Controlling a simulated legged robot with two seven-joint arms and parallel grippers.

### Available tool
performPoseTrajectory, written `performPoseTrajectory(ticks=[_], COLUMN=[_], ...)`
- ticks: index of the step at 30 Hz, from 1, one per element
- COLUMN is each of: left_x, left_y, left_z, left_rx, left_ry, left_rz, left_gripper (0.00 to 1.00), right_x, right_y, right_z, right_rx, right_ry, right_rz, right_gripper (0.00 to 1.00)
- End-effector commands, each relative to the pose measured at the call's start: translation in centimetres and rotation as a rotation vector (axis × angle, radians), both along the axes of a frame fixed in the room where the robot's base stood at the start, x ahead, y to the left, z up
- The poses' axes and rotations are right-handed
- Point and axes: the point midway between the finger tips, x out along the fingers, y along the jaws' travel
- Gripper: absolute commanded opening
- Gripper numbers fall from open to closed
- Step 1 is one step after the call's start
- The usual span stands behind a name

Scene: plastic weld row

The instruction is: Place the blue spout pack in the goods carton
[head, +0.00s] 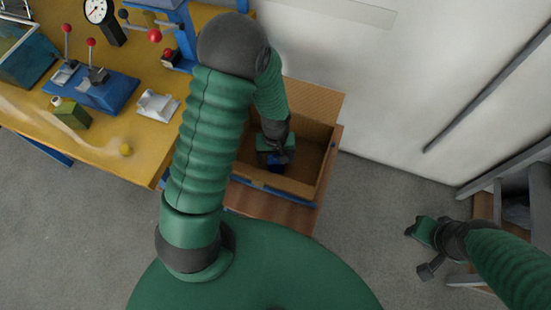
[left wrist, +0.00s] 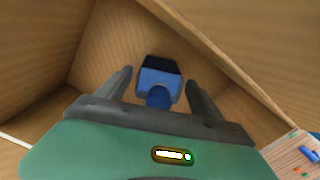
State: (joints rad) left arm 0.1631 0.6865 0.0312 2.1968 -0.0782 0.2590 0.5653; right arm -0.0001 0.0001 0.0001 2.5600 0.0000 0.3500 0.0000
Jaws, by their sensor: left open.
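The blue spout pack (left wrist: 158,80) lies inside the goods carton (head: 317,177), a brown open box. In the left wrist view its dark end points away and its round blue spout points toward my gripper. My left gripper (left wrist: 159,77) reaches down into the carton. Its two fingers are apart, one on each side of the pack, with visible gaps between them and it. In the head view the pack (head: 277,160) is partly covered by my left gripper.
A yellow bench (head: 138,130) stands at the left, with a blue lever fixture (head: 95,92), a dial gauge (head: 97,12), a green block (head: 73,114) and a small yellow piece (head: 125,150). The carton walls stand close around my left gripper. Grey floor is clear between carton and right arm.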

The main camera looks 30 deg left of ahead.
Motion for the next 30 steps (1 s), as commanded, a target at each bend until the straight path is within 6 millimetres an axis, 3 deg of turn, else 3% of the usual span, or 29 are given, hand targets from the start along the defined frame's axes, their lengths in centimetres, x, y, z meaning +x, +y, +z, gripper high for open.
performPoseTrajectory(ticks=[1, 6, 10, 14, 17, 22, 25, 30], left_x=[0.1, 0.1, 0.1, 0.1, -0.4, -2.9, -4.2, -4.4], left_y=[0.0, 0.0, 0.0, 0.0, -0.9, -3.5, -4.4, -4.5], left_z=[1.8, 6.5, 9.0, 10.4, 12.4, 17.3, 18.5, 18.8], left_rx=[0.001, 0.0, 0.0, 0.0, 0.007, 0.045, 0.065, 0.071], left_ry=[-0.004, -0.005, -0.003, -0.002, -0.042, -0.172, -0.216, -0.225], left_rz=[0.0, 0.0, -0.001, -0.006, -0.103, -0.456, -0.591, -0.631], left_gripper=[0.76, 0.76, 0.76, 0.76, 0.76, 0.76, 0.76, 0.76], right_x=[0.0, 0.0, 0.0, 0.0, 0.0, 0.0, 0.0, 0.0], right_y=[0.0, 0.0, 0.0, 0.0, 0.0, 0.0, 0.0, 0.0], right_z=[1.0, 2.7, 3.5, 3.8, 3.8, 3.7, 3.7, 3.7], right_rx=[0.0, 0.0, 0.0, 0.0, 0.0, 0.0, 0.0, 0.0], right_ry=[0.0, 0.0, 0.0, 0.0, 0.0, 0.0, 0.0, 0.0], right_rz=[0.0, 0.0, 0.0, 0.0, 0.0, 0.0, 0.0, 0.0], right_gripper=[0.36, 0.36, 0.36, 0.36, 0.36, 0.36, 0.36, 0.36])
